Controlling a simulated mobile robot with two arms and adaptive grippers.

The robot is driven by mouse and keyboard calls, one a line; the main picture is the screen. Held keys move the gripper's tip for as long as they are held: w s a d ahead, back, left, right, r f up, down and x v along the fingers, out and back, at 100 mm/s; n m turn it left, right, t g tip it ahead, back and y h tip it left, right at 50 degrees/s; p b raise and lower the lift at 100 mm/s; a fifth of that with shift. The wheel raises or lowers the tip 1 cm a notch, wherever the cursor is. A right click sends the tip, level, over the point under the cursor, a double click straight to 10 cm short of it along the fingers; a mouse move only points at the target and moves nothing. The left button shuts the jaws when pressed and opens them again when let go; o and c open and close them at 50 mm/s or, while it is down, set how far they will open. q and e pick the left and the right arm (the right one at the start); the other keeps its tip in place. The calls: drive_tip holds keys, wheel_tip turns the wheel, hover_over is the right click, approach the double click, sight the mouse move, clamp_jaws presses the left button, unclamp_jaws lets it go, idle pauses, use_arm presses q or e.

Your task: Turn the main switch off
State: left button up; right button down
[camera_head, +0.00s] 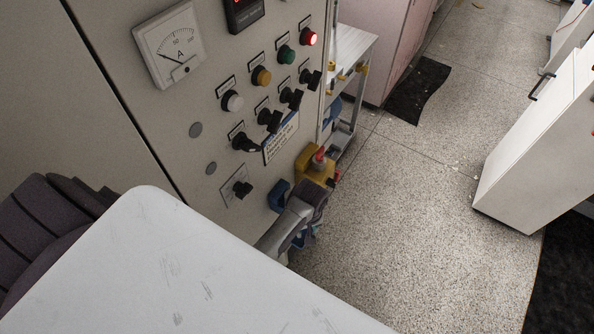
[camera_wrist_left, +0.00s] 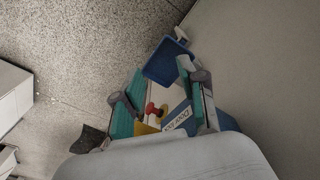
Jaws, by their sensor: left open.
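The grey control panel (camera_head: 150,110) fills the left of the head view. A lone black rotary switch (camera_head: 241,188) sits on a square plate low on the panel, below the other controls. It looks like the main switch, but its label is too small to read. My left gripper (camera_head: 308,200) is open, right of that switch and apart from it, near the panel's lower right edge. In the left wrist view its two teal-padded fingers (camera_wrist_left: 163,95) are spread, with red, yellow and white parts showing between them. That view does not show the switch. My right gripper is not in view.
Several rotary switches (camera_head: 270,120), coloured buttons (camera_head: 262,76) and a gauge (camera_head: 168,45) are higher on the panel. A yellow and red object (camera_head: 315,165) is beside the gripper. A white surface (camera_head: 170,270) fills the lower left. Speckled floor (camera_head: 400,210) is open to the right.

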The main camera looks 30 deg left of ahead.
use_arm(q)
drive_tip(key=s+f+m+b, duration=0.1)
drive_tip(key=s+f+m, duration=0.2)
drive_tip(key=f, duration=0.7)
drive_tip(key=shift+s+b, duration=0.4)
drive_tip(key=shift+s, duration=0.75)
